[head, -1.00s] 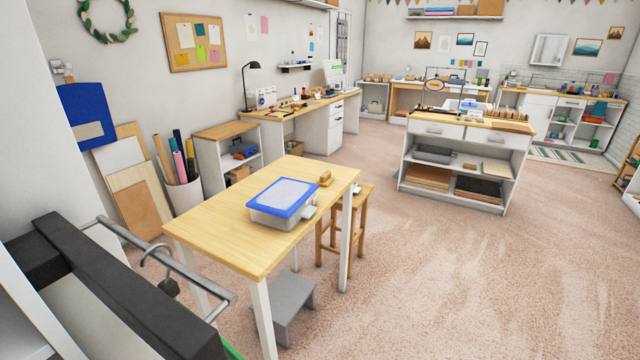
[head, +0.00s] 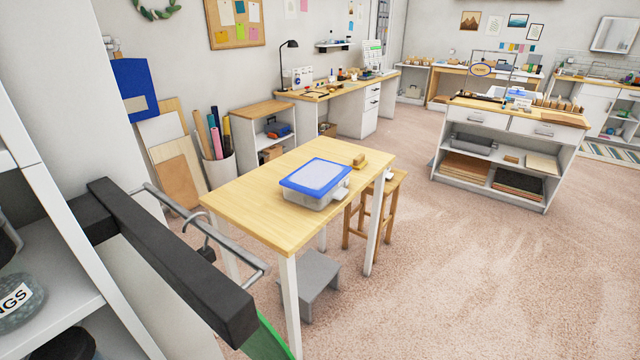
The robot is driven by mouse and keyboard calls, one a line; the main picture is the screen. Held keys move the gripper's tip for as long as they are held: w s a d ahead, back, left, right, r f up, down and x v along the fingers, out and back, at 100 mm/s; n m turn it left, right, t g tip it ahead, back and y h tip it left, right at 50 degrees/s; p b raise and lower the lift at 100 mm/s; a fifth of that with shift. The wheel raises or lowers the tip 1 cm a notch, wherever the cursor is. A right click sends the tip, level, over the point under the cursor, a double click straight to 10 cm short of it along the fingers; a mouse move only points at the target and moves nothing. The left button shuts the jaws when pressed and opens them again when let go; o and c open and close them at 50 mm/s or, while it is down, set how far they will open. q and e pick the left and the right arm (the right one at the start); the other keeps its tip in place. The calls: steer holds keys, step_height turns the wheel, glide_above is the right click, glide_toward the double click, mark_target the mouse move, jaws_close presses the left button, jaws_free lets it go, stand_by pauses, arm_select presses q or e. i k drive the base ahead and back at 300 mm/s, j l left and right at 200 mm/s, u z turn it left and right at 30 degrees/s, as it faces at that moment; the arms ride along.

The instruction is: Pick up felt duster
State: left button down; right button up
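A small tan block-like object (head: 359,160), which looks like the felt duster, lies near the far right corner of the light wood table (head: 243,215). It is small in view and I cannot make out a felt face. A clear box with a blue-rimmed lid (head: 316,181) sits to its left and nearer on the same table, a little apart from it. Neither of my grippers shows in the head view.
A dark bar with a metal rail and hook (head: 170,270) stands in the left foreground, beside white shelving (head: 52,205). A grey step (head: 312,283) is under the table and a wooden stool (head: 393,200) at its right. Carpet at right is free.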

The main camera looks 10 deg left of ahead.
mark_target(359, 162)
steer(key=i+l+z, duration=0.4)
steer(key=l, duration=0.15)
steer(key=i+l+z, duration=0.3)
steer(key=l+z, duration=0.15)
steer(key=l, duration=0.1)
